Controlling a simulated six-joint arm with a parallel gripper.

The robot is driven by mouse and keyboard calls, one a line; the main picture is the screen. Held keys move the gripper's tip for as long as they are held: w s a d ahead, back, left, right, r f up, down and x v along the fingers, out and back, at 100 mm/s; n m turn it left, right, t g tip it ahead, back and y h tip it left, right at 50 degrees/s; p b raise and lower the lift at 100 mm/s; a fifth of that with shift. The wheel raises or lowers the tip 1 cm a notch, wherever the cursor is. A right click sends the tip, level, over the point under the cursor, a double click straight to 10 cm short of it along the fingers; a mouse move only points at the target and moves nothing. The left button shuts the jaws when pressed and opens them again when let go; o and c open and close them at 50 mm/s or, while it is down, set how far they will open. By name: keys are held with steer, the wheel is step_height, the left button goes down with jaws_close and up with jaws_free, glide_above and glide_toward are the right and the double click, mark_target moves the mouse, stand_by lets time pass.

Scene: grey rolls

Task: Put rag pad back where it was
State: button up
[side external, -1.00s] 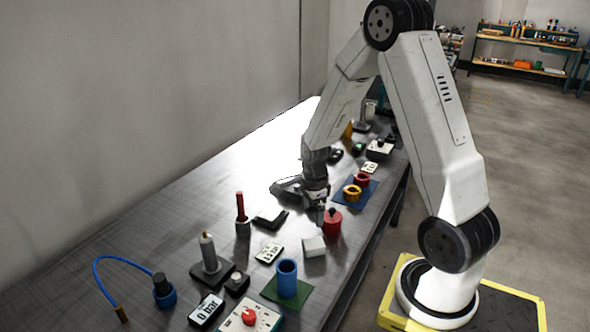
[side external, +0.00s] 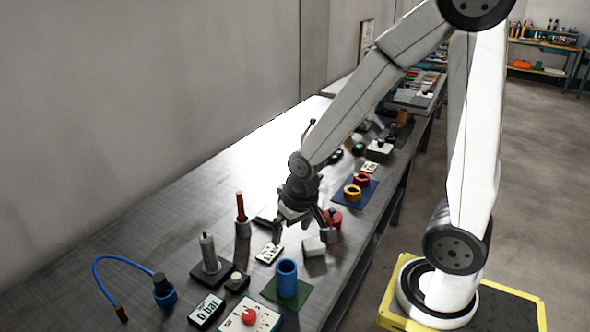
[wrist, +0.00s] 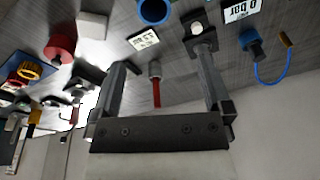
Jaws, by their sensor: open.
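A small white block (side external: 313,246), which looks like the rag pad, lies on the bench just in front of the red cylinder. It also shows at the upper left of the wrist view (wrist: 91,25). My gripper (side external: 303,233) is above the bench, with its jaws wide apart and nothing between them. In the side view one finger is left of the white block and the other overlaps the red cylinder behind it. In the wrist view the white block lies outside the jaws, left of the left finger.
The red cylinder (side external: 330,219), blue cup (side external: 287,279) on a green mat, label card (side external: 269,253) and red-handled tool (side external: 241,215) stand close by. A 0 bar gauge (side external: 206,311) and blue hose (side external: 115,262) are at front left. Bare bench lies along the wall side.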

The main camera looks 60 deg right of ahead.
steer(key=n, duration=0.1)
steer(key=s+a+n, duration=0.1)
steer(key=a+n, duration=0.1)
steer(key=shift+s+a+r+n, duration=0.1)
steer(key=shift+s+r+n, duration=0.1)
steer(key=shift+r+n, duration=0.15)
